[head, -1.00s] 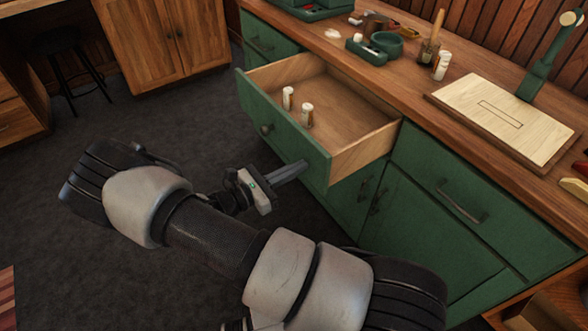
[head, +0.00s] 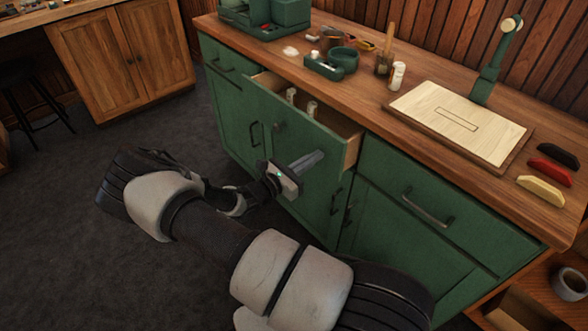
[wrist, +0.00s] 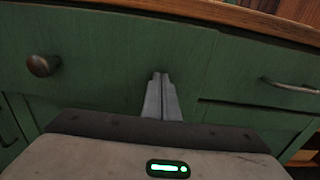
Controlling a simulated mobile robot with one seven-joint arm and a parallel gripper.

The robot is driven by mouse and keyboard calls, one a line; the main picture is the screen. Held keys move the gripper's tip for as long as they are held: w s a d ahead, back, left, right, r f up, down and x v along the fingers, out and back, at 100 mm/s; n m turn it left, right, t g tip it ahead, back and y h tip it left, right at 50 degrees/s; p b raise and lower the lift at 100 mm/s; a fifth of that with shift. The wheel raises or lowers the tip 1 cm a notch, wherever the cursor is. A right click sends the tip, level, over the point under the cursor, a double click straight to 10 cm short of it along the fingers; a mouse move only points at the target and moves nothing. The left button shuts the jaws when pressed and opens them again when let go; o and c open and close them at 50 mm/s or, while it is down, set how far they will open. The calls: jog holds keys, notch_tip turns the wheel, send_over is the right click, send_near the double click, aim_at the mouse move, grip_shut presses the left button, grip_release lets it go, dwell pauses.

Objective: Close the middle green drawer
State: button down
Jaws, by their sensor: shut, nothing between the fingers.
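The middle green drawer (head: 291,127) is partly open in the head view, its front standing a short way out from the cabinet. Two small white-capped bottles, one of them here (head: 312,108), stand inside it. My gripper (head: 318,156) is shut and empty, its fingertips at the right part of the drawer front. In the wrist view the closed fingers (wrist: 161,82) point at the green front (wrist: 110,55), right of its round dark knob (wrist: 43,66). They appear to touch the front, though the exact contact is hard to see.
A green drawer with a bar handle (head: 428,207) is shut to the right. The wooden counter (head: 360,95) above holds a green tray (head: 331,66), a pale board (head: 459,120) and small items. Dark floor (head: 70,190) lies open at left.

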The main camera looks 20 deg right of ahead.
jog(key=x, duration=0.8)
jog(key=shift+f, duration=0.1)
jog(key=shift+w+d, duration=0.1)
jog(key=shift+d, duration=0.15)
jog(key=shift+r, duration=0.25)
jog(key=shift+a+f, duration=0.1)
jog(key=shift+a, duration=0.3)
jog(key=p+v, duration=0.1)
jog(key=v, duration=1.2)
jog(key=shift+s+a, duration=0.3)
